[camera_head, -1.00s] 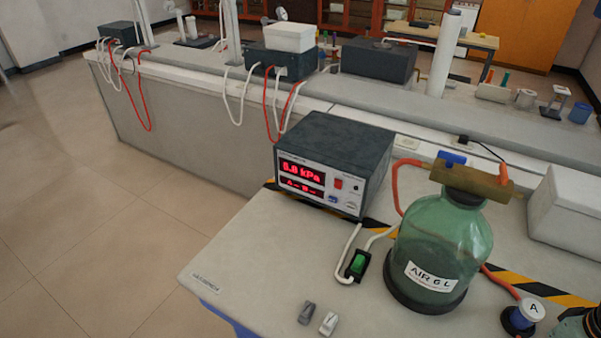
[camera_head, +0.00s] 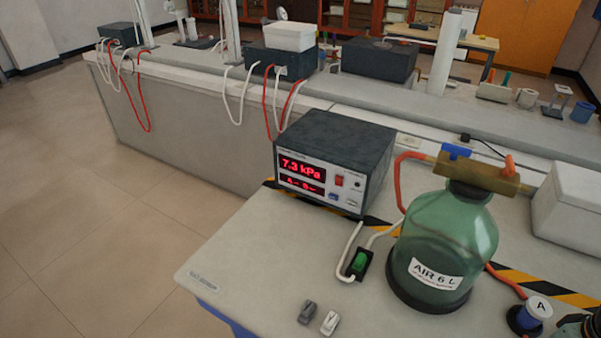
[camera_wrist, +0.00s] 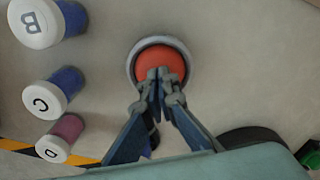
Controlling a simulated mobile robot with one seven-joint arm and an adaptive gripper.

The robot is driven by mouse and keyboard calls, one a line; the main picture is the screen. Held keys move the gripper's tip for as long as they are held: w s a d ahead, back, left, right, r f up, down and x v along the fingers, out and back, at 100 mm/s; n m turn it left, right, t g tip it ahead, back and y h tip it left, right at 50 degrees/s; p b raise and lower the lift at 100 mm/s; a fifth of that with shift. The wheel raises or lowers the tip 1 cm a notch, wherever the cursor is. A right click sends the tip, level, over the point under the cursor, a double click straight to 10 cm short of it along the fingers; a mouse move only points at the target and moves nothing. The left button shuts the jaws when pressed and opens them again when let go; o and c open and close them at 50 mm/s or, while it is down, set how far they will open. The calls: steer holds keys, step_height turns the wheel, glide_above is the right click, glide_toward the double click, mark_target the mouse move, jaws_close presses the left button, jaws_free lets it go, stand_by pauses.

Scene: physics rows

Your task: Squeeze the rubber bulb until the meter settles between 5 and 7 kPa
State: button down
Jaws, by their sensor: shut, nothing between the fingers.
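The red rubber bulb (camera_wrist: 160,62) sits in a grey round holder (camera_wrist: 133,67) in the wrist view. My gripper (camera_wrist: 158,78) is shut with nothing between its fingers. Its tips overlap the near part of the bulb; how hard they press cannot be told. The bulb and gripper are not seen in the head view. The meter (camera_head: 335,160) is a dark box with a red display (camera_head: 301,169) that reads about 7.3 kPa. A smaller second line on it is hard to read. The green glass bottle (camera_head: 445,235), labelled AIR 6 L, stands right of the meter.
White-capped posts marked B (camera_wrist: 38,22), C (camera_wrist: 45,97) and D (camera_wrist: 55,147) stand left of the bulb. In the head view, post A (camera_head: 533,312) is at lower right. A green switch (camera_head: 359,262) and two small clips (camera_head: 318,317) lie on the bench.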

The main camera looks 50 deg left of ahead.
steer(key=shift+r+p, duration=1.45)
steer(key=shift+r, duration=0.25)
step_height(320, 180, up, 7)
steer(key=p, duration=0.5)
steer(key=shift+p, duration=0.3)
